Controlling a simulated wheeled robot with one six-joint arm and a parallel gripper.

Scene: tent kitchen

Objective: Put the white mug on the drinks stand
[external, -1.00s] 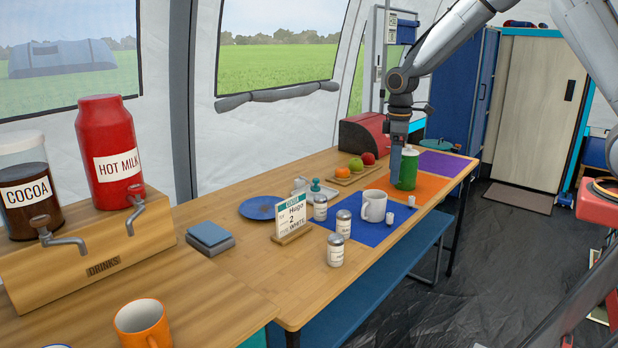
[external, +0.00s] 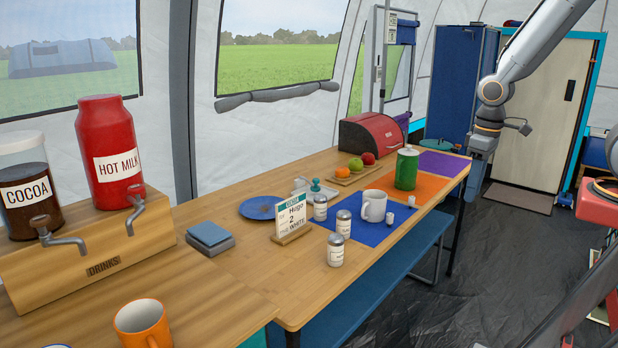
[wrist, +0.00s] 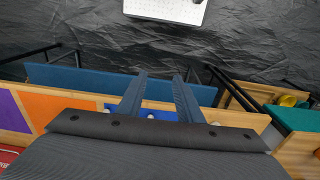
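The white mug (external: 374,206) stands upright on the blue mat (external: 350,228) on the table. The wooden drinks stand (external: 84,252), marked DRINKS, is at the left and holds a cocoa jar (external: 28,190) and a red hot milk container (external: 110,155). My gripper (external: 477,178) is off the table's right side, apart from the mug. In the wrist view its two fingers (wrist: 160,98) are spread with nothing between them. The mug cannot be clearly made out in the wrist view.
An orange mug (external: 143,325) is at the front left. A blue bench (external: 385,270) runs alongside the table.

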